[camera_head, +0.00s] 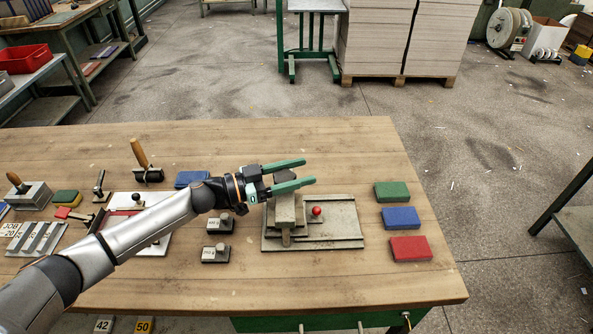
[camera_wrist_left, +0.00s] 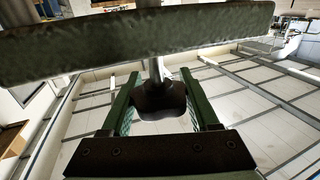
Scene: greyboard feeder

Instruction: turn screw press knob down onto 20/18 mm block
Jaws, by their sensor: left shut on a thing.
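The screw press (camera_head: 345,230) stands on the bench, a grey metal base with a pale upright body (camera_head: 286,208) and a small red ball (camera_head: 317,211) beside it. Its dark knob (camera_head: 285,174) is at the top, between the green fingers of my left gripper (camera_head: 290,174). A rough grey bar (camera_wrist_left: 130,40) crosses the top of that view. I cannot make out the 20/18 mm block. My right gripper is not in view.
Green (camera_head: 392,191), blue (camera_head: 400,217) and red (camera_head: 410,247) blocks lie right of the press. Two small labelled pieces (camera_head: 218,224) (camera_head: 215,254) sit left of it. A wooden-handled tool (camera_head: 140,155) stands behind my arm. The bench front right (camera_head: 400,285) is clear.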

